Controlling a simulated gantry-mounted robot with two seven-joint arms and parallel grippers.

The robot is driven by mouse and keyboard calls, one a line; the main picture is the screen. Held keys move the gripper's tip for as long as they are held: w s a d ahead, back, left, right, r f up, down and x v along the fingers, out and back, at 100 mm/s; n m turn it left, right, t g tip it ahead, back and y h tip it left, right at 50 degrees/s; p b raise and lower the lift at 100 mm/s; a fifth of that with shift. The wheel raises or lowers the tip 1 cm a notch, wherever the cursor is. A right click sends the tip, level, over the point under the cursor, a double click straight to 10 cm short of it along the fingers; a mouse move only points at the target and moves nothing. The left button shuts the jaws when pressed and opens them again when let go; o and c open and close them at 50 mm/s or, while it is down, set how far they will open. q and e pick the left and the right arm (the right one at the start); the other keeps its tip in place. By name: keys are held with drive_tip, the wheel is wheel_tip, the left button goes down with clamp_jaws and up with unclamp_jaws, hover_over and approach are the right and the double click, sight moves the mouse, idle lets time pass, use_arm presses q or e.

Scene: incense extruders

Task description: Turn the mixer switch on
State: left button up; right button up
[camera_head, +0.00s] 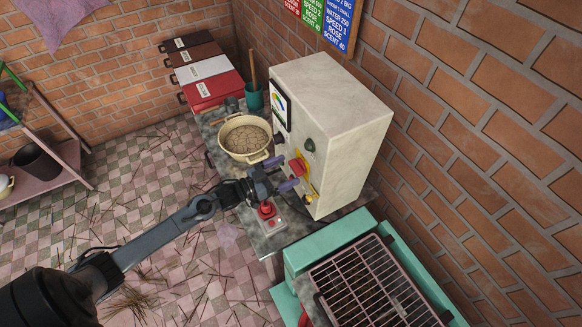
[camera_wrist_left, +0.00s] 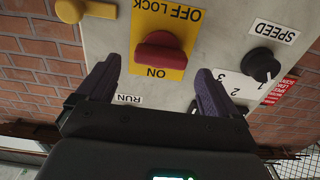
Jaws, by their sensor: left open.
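The mixer switch is a red rotary knob (camera_wrist_left: 160,54) on a yellow plate marked OFF LOCK and ON, shown upside down in the left wrist view. In the head view the red knob (camera_head: 298,166) is on the front of the tall pale machine (camera_head: 335,110). My left gripper (camera_head: 281,174) is open in front of this panel. In the left wrist view its two dark purple fingers (camera_wrist_left: 158,78) are spread on either side of the knob, apart from it. The knob lies between and slightly beyond the fingertips. My right gripper is in neither view.
A black SPEED dial (camera_wrist_left: 262,64) and a yellow knob (camera_wrist_left: 84,10) flank the switch. A red button box (camera_head: 268,212) is below my gripper. A cream pot (camera_head: 246,137) stands left of the machine, and a teal frame with a metal grate (camera_head: 368,285) is in front.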

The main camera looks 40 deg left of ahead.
sight(297, 167)
use_arm(q)
drive_tip(key=shift+x, duration=1.4)
drive_tip(key=shift+c, duration=0.2)
drive_tip(key=c, duration=1)
